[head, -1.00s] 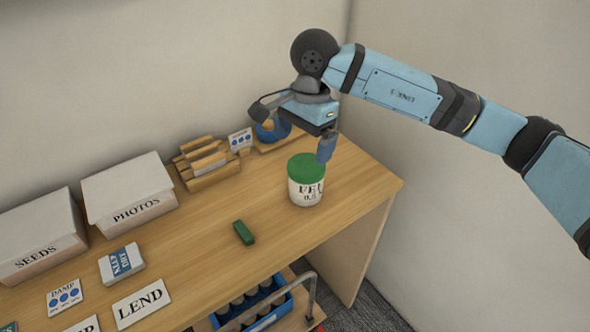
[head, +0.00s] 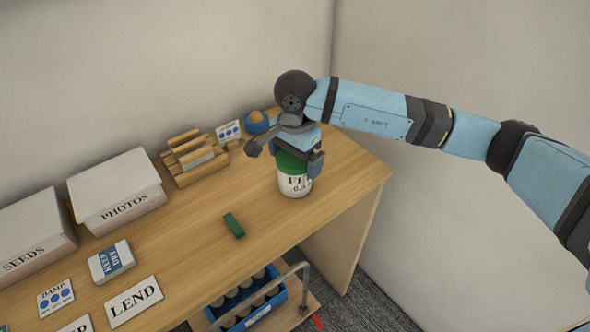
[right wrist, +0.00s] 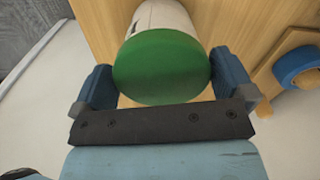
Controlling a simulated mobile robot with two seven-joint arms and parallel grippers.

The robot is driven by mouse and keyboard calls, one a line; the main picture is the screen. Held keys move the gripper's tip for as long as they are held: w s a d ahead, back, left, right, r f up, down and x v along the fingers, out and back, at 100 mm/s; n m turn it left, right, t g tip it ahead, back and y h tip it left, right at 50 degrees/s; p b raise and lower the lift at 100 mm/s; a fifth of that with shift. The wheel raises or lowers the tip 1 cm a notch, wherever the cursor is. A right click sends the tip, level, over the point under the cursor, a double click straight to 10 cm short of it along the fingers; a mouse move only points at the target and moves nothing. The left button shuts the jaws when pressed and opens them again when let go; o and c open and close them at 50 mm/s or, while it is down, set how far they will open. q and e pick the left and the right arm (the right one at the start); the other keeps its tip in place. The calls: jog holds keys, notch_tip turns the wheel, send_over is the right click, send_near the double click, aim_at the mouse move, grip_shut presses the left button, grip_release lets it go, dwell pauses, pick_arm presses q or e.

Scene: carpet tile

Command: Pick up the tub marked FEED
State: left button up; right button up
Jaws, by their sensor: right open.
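The tub (head: 295,185) is white with a green lid, and its black lettering is partly hidden by my gripper in the head view. It stands upright on the wooden desk. My right gripper (head: 284,162) is at the lid, with its fingers to either side. In the right wrist view the green lid of the tub (right wrist: 162,66) lies between the two open blue fingers of my right gripper (right wrist: 168,90). I cannot tell whether either finger touches it. My left gripper is not in view.
A green block (head: 234,226) lies in front of the tub. A blue round item (head: 256,123) and a wooden rack (head: 193,160) stand behind. Boxes marked PHOTOS (head: 115,190) and SEEDS (head: 32,235) are at left. A blue crate (head: 250,304) sits below the desk edge.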

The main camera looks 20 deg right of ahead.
notch_tip(320, 180, down, 3)
jog(key=shift+f, duration=0.1)
jog(key=shift+a, duration=0.1)
jog(key=c, duration=1)
jog(key=shift+c, duration=0.2)
